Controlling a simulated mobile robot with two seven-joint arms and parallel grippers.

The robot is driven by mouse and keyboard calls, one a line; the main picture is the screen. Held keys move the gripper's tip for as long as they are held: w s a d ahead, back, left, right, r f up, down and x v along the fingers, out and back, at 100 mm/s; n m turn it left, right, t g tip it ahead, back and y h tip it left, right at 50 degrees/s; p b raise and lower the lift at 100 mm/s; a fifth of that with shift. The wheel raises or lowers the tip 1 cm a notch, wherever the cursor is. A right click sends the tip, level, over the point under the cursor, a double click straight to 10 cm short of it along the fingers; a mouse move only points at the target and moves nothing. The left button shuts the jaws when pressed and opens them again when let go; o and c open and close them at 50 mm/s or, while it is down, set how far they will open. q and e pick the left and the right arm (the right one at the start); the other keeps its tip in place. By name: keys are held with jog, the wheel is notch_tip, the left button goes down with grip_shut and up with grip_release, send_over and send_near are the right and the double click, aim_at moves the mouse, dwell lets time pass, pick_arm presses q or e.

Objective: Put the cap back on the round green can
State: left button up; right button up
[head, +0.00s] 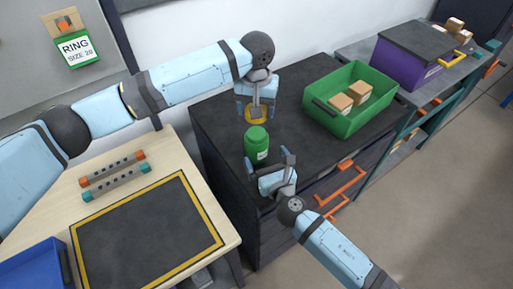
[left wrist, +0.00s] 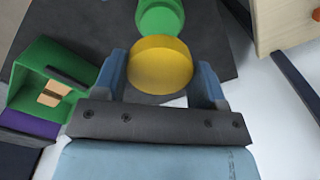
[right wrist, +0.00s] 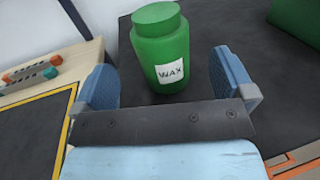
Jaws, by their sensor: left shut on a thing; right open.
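The round green can (head: 257,150) stands upright on the dark cabinet top, with a white "WAX" label facing the right wrist view (right wrist: 165,45). Its round top is green, with no yellow cap on it. My left gripper (head: 256,108) is shut on the yellow cap (left wrist: 160,65), behind the can in the head view. The cap (head: 257,120) is apart from the can's top. In the left wrist view the can (left wrist: 160,16) shows just past the cap. My right gripper (head: 270,163) is open at the can's near side; its fingers (right wrist: 165,82) are spread either side, without visible contact.
A green bin (head: 338,122) with two boxes stands right of the can on the dark cabinet top (head: 218,118). A purple crate (head: 410,62) is farther right. The wooden table (head: 175,150) at left holds two bars and a yellow-edged black mat. Orange handles (head: 345,182) stick out from the cabinet front.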

aim_at(257, 133)
jog(key=x, duration=0.7)
jog(key=shift+w+a, duration=0.1)
jog(key=shift+w, duration=0.15)
jog(key=c, duration=1.3)
pick_arm(q)
jog(key=shift+f, duration=2.5)
jog(key=shift+f, duration=0.9)
jog(key=shift+f, duration=0.55)
jog(key=o, duration=0.6)
pick_arm(e)
jog(key=c, duration=0.4)
pick_arm(q)
jog(key=o, duration=0.3)
